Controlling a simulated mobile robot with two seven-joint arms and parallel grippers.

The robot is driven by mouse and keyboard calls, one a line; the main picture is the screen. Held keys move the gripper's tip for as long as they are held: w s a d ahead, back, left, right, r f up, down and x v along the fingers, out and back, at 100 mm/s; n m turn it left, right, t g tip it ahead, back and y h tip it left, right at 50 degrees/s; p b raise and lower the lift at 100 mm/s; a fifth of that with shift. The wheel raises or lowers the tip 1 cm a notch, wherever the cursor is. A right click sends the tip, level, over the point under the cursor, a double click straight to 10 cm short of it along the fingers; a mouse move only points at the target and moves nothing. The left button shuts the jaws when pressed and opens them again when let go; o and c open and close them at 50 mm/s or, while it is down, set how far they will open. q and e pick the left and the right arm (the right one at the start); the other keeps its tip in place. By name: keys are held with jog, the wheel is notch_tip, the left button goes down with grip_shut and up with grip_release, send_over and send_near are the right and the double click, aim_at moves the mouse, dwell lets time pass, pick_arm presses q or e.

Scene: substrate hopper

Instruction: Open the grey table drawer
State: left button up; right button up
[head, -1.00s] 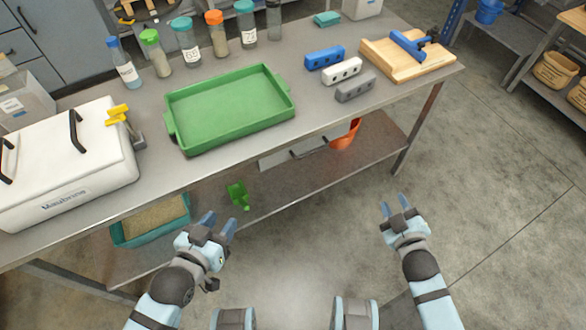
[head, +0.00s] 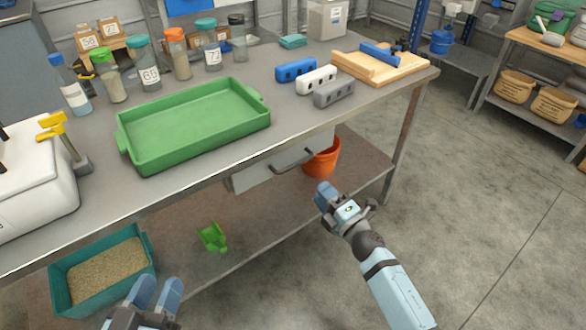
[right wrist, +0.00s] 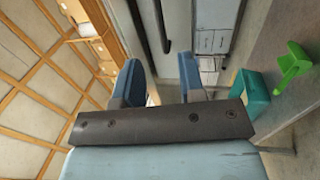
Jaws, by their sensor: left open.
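The grey drawer (head: 255,174) hangs under the front edge of the metal table and looks shut. Its dark bar handle (head: 293,161) shows on the front in the head view. A dark bar that looks like this handle (right wrist: 160,25) also shows in the right wrist view, beyond the fingertips. My right gripper (head: 326,195) is just in front of and below the handle's right end, apart from it. Its two fingers (right wrist: 160,80) are spread with nothing between them. My left gripper (head: 157,292) is open and empty at the bottom left, away from the drawer.
A green tray (head: 195,125) stands on the table above the drawer. On the lower shelf are an orange bucket (head: 321,160), a green scoop (head: 212,237) and a teal bin of grain (head: 60,290). The floor at right is clear.

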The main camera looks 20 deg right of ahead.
aim_at(297, 162)
jog(key=b+x, duration=0.1)
jog(key=x, duration=1)
jog(key=shift+w, duration=0.15)
pick_arm(q)
jog(key=shift+s+d+r+t+h, duration=0.1)
jog(key=shift+d+r+t+h, duration=0.15)
jog(key=shift+r, duration=0.35)
jog(key=shift+s+d+r+t+h, duration=0.1)
jog(key=shift+r+t+h, duration=0.2)
jog(key=shift+r, duration=0.3)
pick_arm(e)
jog(key=shift+w+a, duration=0.1)
jog(key=shift+c, duration=0.4)
pick_arm(q)
jog(key=shift+w, duration=0.1)
pick_arm(e)
grip_shut()
